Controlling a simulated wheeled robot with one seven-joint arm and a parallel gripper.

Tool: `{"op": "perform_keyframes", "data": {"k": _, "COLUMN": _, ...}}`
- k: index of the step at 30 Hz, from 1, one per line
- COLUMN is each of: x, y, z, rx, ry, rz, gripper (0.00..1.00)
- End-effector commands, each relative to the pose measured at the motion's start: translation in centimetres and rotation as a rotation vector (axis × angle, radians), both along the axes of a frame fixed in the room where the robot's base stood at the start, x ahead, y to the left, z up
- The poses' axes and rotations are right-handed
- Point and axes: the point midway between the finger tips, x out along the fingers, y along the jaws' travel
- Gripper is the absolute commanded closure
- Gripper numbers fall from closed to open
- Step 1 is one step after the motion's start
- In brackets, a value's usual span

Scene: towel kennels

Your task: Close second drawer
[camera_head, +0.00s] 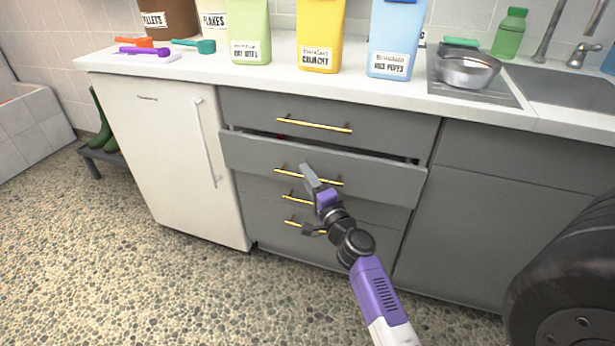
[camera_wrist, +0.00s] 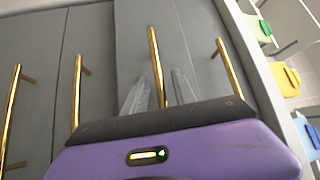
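The second drawer (camera_head: 375,178) from the top is grey and stands slightly open, with a dark gap above its front. Its gold bar handle (camera_head: 286,172) runs across the middle of the front and also shows in the wrist view (camera_wrist: 154,60). My gripper (camera_head: 309,176) is at this handle and hides part of it in the head view. In the wrist view my gripper's two grey fingers (camera_wrist: 160,90) are apart, one on each side of the handle. A clear gap shows between fingers and handle. Whether the fingertips touch the drawer front, I cannot tell.
The top drawer (camera_head: 380,120) and the lower drawers look shut. A white fridge (camera_head: 150,150) stands left, a grey cabinet (camera_head: 480,210) right. The counter (camera_head: 410,95) above holds bags, scoops and a metal bowl (camera_head: 466,70). A dark wheel-like shape (camera_head: 570,270) is at lower right. The pebbled floor (camera_head: 160,290) is clear.

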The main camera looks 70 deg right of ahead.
Motion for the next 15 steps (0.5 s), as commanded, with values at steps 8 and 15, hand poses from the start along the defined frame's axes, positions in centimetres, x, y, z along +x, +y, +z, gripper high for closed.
{"op": "perform_keyframes", "data": {"k": 8, "x": -0.03, "y": 0.01, "z": -0.01, "rx": 0.000, "ry": 0.000, "rz": 0.000, "gripper": 0.93}}
{"op": "perform_keyframes", "data": {"k": 15, "x": -0.04, "y": 0.01, "z": -0.02, "rx": 0.000, "ry": 0.000, "rz": 0.000, "gripper": 1.00}}
